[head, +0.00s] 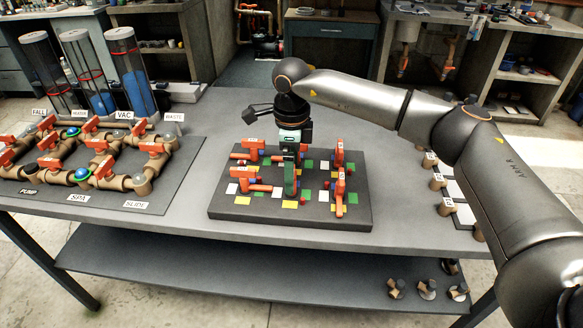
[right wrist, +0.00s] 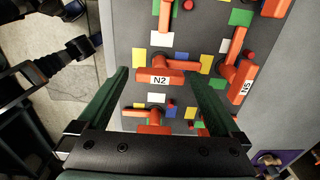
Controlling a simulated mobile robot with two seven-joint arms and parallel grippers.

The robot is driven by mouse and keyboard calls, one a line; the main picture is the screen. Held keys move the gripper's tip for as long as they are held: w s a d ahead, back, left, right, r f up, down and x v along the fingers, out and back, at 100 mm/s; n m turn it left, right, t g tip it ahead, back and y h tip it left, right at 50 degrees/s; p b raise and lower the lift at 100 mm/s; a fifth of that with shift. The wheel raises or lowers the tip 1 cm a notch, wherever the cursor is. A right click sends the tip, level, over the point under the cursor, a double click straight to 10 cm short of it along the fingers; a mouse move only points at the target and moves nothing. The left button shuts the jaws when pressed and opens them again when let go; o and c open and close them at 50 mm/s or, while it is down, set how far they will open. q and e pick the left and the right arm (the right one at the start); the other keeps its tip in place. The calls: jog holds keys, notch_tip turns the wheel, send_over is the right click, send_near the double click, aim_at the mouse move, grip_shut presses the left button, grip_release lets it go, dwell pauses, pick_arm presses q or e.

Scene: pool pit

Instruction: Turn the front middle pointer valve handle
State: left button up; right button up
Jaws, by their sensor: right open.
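A dark board (head: 225,209) on the table carries red-orange pointer valve handles in two rows. In the head view, my right gripper (head: 290,190) points down over the front middle of the board and hides most of that handle. The N5 handle (right wrist: 239,80) lies outside the right-hand finger. My left gripper is not in view.
Neighbouring handles stand close at the front left (head: 250,181), back left (head: 253,149), front right (head: 341,197) and back right (head: 340,158). A pipe panel (head: 120,193) with clear cylinders fills the table's left. Bare table (head: 195,220) separates it from the board.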

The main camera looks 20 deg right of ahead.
notch_tip(320, 180, up, 12)
jog(key=shift+r, duration=0.25)
jog(key=shift+s+f, duration=0.1)
dwell(0.5)
